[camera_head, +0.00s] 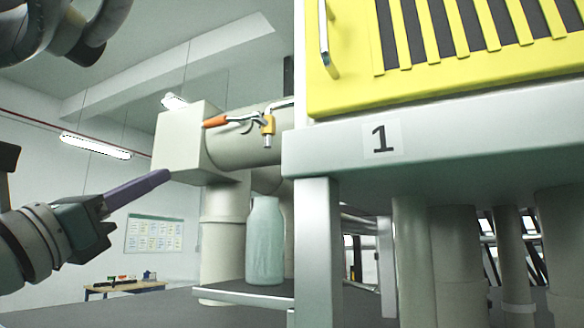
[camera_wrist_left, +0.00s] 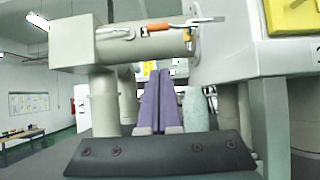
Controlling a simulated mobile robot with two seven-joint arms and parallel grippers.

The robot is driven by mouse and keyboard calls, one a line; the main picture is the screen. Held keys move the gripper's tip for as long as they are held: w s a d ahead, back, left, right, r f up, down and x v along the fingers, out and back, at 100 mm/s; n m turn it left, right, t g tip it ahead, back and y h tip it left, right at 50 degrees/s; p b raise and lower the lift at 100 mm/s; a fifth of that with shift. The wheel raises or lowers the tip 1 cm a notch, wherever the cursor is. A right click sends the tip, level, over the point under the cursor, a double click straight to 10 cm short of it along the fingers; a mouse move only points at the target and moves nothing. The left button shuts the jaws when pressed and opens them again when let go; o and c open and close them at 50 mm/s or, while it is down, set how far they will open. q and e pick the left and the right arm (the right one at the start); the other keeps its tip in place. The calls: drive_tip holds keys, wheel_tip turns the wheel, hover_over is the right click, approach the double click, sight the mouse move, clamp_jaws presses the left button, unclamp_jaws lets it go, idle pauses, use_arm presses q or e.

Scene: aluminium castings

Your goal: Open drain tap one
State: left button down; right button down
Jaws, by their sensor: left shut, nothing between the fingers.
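The drain tap has a brass body (camera_head: 268,128) and a metal lever with an orange grip (camera_head: 215,122). It sits in front of a beige horizontal pipe beside the machine marked 1 (camera_head: 381,139). The lever lies roughly level, its orange grip pointing left. In the wrist view the orange grip (camera_wrist_left: 158,27) and brass body (camera_wrist_left: 188,38) show above my fingers. My left gripper (camera_head: 166,177) has purple fingers, shut and empty, below and left of the orange grip and apart from it. They also show in the wrist view (camera_wrist_left: 155,73). My right gripper is not in view.
A pale green bottle (camera_head: 265,242) stands on a small shelf (camera_head: 240,298) below the tap. A boxy beige pipe end (camera_head: 180,140) lies just left of the tap. The machine's grey frame (camera_head: 318,250) stands to the right. Open room lies left.

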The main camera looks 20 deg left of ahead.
use_arm(q)
drive_tip(key=p, duration=0.3)
approach(231, 120)
drive_tip(key=w+a+f, duration=0.2)
drive_tip(key=w+a, duration=0.1)
drive_tip(key=w, duration=0.1)
drive_tip(key=shift+w+d+r+p, duration=0.1)
drive_tip(key=shift+w+r+p, duration=0.15)
drive_tip(key=shift+r+p, duration=0.45)
drive_tip(key=shift+w+d+r+p, duration=0.1)
drive_tip(key=shift+w+r+p, duration=0.2)
drive_tip(key=shift+r+p, duration=0.4)
drive_tip(key=shift+w+r+p, duration=0.25)
drive_tip(key=shift+r+p, duration=0.3)
drive_tip(key=shift+r, duration=0.3)
drive_tip(key=shift+a+r+m+h+b, duration=0.1)
drive_tip(key=shift+r+m+h+b, duration=0.1)
drive_tip(key=shift+m+h+b, duration=0.35)
